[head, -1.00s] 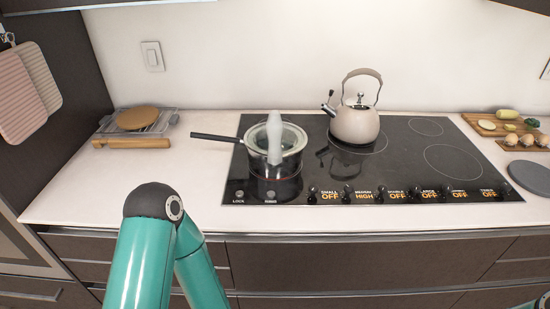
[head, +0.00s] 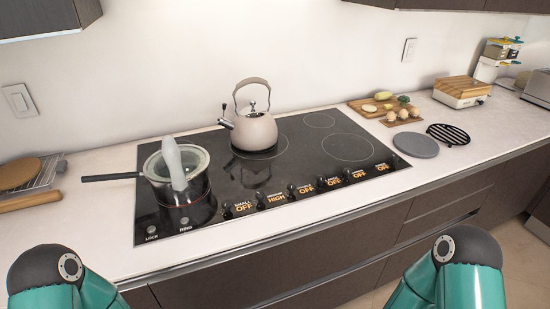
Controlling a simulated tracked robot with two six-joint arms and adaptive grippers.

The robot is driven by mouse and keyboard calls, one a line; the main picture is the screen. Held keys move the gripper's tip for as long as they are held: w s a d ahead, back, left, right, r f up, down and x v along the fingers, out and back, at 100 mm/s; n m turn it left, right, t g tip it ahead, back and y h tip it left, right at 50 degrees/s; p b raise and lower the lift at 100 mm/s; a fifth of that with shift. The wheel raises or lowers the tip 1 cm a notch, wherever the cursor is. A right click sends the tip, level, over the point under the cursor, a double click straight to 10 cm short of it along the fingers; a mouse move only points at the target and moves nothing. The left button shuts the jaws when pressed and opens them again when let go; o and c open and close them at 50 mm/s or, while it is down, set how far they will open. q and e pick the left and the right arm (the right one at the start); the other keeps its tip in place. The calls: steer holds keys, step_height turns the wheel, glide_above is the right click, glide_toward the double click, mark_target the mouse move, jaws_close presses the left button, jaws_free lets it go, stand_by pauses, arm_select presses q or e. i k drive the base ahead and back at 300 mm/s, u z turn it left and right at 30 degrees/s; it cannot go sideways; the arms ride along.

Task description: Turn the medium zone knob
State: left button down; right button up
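The medium zone knob (head: 261,196) is on the front strip of the black cooktop (head: 330,139), second from the left in the row of zone knobs. The orange label beside it (head: 283,195) reads HIGH, while the small zone knob (head: 228,209) and the others to the right read OFF. A pot (head: 185,187) with a glass lid and a pale utensil standing up stands on the front left zone. My two teal arms show at the bottom left and bottom right, apart from the knobs. Neither gripper is in view.
A beige kettle (head: 254,131) stands on a back zone. The pot's dark handle (head: 110,177) sticks out to the left. A grey round plate (head: 415,145), a black trivet (head: 448,134) and a wooden board (head: 370,105) lie to the right. The counter's front edge (head: 330,229) is clear.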

mark_target(260, 196)
steer(key=z, duration=1.25)
steer(key=i, duration=0.15)
steer(key=u, duration=2.95)
steer(key=k, duration=0.9)
steer(key=z, duration=0.4)
steer(key=i, duration=0.5)
steer(key=z, duration=0.1)
